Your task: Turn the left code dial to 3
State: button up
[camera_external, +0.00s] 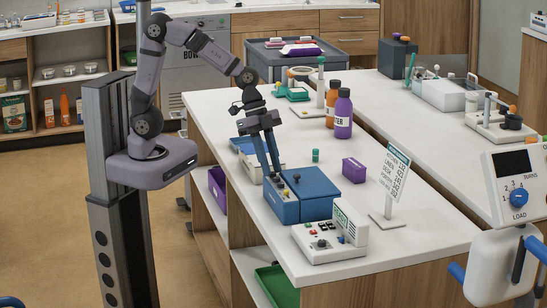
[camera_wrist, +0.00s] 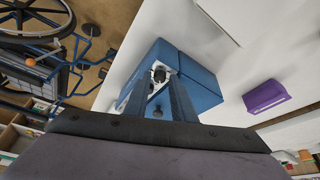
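A blue box (camera_external: 313,190) stands on the white counter with small dark knobs on its near-left part. One knob (camera_external: 297,178) shows beside my gripper (camera_external: 275,177), whose fingers point down over the box's left part. In the wrist view the blue box (camera_wrist: 205,75) has a dark dial (camera_wrist: 159,74) on a white plate, in the gap between the fingertips of my gripper (camera_wrist: 160,80). A second small knob (camera_wrist: 158,112) lies nearer the palm. The fingers stand apart; contact with the dial cannot be made out. The dial's numbers and pointer are too small to read.
A white button panel (camera_external: 330,238) stands in front of the box. A code sign (camera_external: 390,185) and a purple block (camera_external: 354,170) stand to its right, a small green cylinder (camera_external: 316,155) behind. Bottles (camera_external: 343,115) stand farther back. The counter's right front is clear.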

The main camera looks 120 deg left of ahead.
jog(key=n+p, duration=0.2)
jog(key=p, duration=0.1)
jog(key=shift+s+d+r+y, duration=0.1)
jog(key=shift+d+r+y, duration=0.1)
jog(key=shift+r+y, duration=0.15)
jog(key=shift+a+r+n, duration=0.1)
jog(key=shift+n, duration=0.3)
jog(key=v, duration=0.7)
jog(key=s+d+f+g+b, duration=0.1)
jog(key=s+d+f+b, duration=0.25)
jog(key=f, duration=0.25)
jog(key=s+d+f+n+g+b, duration=0.1)
jog(key=s+d+f+g+b, duration=0.15)
jog(key=s+f, duration=0.35)
jog(key=s+d+f+g+b, duration=0.1)
jog(key=s+d+f+b, duration=0.2)
jog(key=f, duration=0.4)
notch_tip(320, 180, up, 22)
jog(key=s+a+g+p, duration=0.1)
jog(key=s+p, duration=0.2)
jog(key=p, duration=2.1)
jog(key=shift+y, duration=0.35)
